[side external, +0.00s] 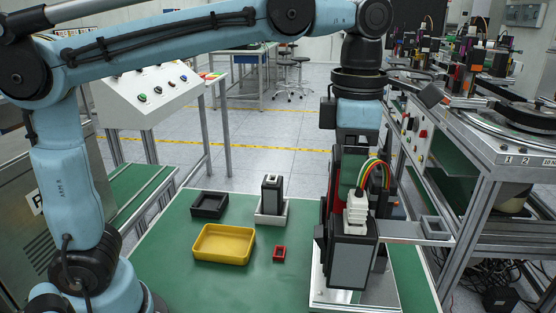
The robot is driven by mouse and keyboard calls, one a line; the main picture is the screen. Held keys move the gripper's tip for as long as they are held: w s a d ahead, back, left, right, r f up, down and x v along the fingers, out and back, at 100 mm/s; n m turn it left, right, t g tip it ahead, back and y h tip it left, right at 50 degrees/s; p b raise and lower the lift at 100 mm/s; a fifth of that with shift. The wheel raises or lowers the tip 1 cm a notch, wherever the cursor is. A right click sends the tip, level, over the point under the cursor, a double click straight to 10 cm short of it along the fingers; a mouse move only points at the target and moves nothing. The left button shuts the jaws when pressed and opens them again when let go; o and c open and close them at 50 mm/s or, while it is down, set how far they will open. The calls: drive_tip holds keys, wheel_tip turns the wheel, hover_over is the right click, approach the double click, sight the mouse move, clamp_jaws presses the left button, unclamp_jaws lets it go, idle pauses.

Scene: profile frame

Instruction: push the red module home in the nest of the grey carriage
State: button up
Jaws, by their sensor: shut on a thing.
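My gripper (352,172) points down at the right of the green table, and its fingertips are largely hidden. A narrow red strip (334,188) shows at its left side, probably part of the red module; most of it is hidden. In front stands a tall black block with a grey face (350,262), with a white stepped connector and coloured wires at its top. It stands on a pale grey metal base (322,292), which seems to belong to the carriage. The nest and the module's lower end are hidden, so I cannot tell how deep it sits.
A yellow tray (224,262), a black tray (209,216) and a small red square frame (279,246) lie to the left. A smaller black-and-grey block (272,197) stands in a pale holder (270,220). A grey bracket (408,231) juts right. The front left table is clear.

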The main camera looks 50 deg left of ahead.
drive_tip(key=shift+f, duration=0.9)
idle(0.3)
drive_tip(key=o, duration=1.3)
drive_tip(key=shift+c, duration=0.2)
wheel_tip(320, 180, up, 12)
drive_tip(key=shift+r, duration=0.1)
drive_tip(key=shift+a, duration=0.1)
